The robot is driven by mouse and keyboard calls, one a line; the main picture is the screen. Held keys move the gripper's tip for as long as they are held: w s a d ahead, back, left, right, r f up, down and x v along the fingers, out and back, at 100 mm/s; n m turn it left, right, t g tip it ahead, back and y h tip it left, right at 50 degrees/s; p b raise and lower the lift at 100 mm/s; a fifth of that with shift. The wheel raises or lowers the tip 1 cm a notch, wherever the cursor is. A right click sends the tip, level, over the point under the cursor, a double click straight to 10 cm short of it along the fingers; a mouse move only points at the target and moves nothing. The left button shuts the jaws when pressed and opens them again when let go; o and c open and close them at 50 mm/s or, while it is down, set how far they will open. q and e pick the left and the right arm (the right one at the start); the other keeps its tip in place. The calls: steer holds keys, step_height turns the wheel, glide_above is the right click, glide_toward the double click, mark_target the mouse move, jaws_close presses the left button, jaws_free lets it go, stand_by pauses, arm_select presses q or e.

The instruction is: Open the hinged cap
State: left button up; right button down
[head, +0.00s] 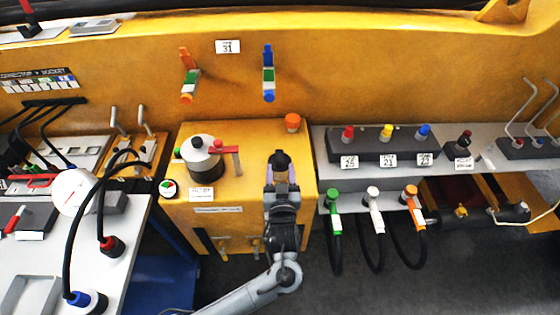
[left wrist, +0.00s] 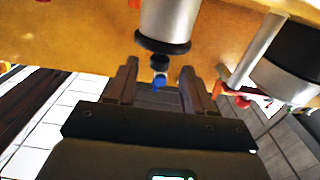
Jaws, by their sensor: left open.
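My left gripper (head: 280,164) is over the right part of the yellow box. In the left wrist view its two dark fingers (left wrist: 159,78) stand apart, with nothing clamped between them. A silver cylinder with a black rim (left wrist: 167,22) is just beyond the fingers, and a small blue-tipped part (left wrist: 160,80) shows in the gap. I cannot tell whether they touch. An orange round cap (head: 292,121) sits on the box behind the gripper. I cannot tell which part is the hinged cap. My right gripper is out of view.
Orange (head: 188,80) and blue (head: 268,75) levers are on the yellow wall behind. A grey shelf (head: 405,172) with coloured knobs and hanging cables is to the right. A light table (head: 128,228) with cabled plugs is at left.

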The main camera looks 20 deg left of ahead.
mark_target(280, 165)
arm_select(q)
steer(key=shift+x, duration=2.4)
jaws_close()
